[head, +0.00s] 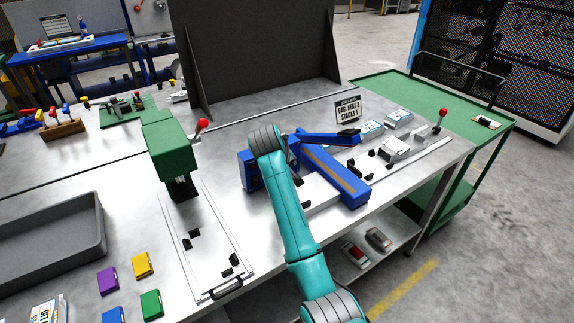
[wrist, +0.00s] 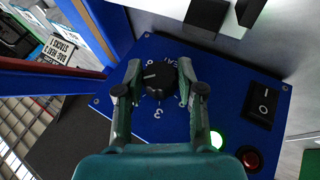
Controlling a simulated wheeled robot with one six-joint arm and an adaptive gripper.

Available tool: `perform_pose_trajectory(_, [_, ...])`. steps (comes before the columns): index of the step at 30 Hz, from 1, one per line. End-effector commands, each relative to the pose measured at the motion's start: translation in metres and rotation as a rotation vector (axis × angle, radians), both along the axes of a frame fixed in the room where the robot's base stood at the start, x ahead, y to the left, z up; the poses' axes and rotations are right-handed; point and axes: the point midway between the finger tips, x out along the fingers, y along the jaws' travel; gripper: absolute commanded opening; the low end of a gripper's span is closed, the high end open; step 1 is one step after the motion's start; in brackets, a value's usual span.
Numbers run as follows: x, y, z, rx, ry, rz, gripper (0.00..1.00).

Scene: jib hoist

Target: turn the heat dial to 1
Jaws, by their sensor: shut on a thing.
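The heat dial (wrist: 157,79) is a round black knob with a white mark, on a blue panel (wrist: 120,100) in the wrist view. Part of a HEAT label shows beyond it and a digit 3 shows on its near side. My gripper (wrist: 159,74) has one finger on each side of the dial and is shut on it. I cannot tell for sure which number the mark points at. In the head view the blue sealer (head: 333,175) stands on the bench, and my arm hides the dial.
A sign (head: 347,112) reads "BAG: HEAT 3 STACKS 1". A green press (head: 167,145) stands to the left.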

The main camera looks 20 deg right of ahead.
Motion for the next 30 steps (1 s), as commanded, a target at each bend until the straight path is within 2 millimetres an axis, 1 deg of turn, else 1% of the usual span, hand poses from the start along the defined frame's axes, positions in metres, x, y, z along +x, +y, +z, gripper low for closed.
perform_pose_trajectory(1, [-0.0007, 0.0026, -0.0015, -0.045, -0.014, 0.003, 0.03])
perform_pose_trajectory(9, [-0.0011, 0.0043, -0.0032, -0.289, -0.094, 0.004, 0.03])
perform_pose_trajectory(18, [-0.0014, 0.0052, -0.0065, -0.534, -0.173, 0.003, 0.03])
perform_pose_trajectory(24, [-0.0011, 0.0053, -0.0068, -0.654, -0.213, 0.002, 0.03])
perform_pose_trajectory(30, [-0.0013, 0.0053, -0.0077, -0.728, -0.237, 0.001, 0.03])
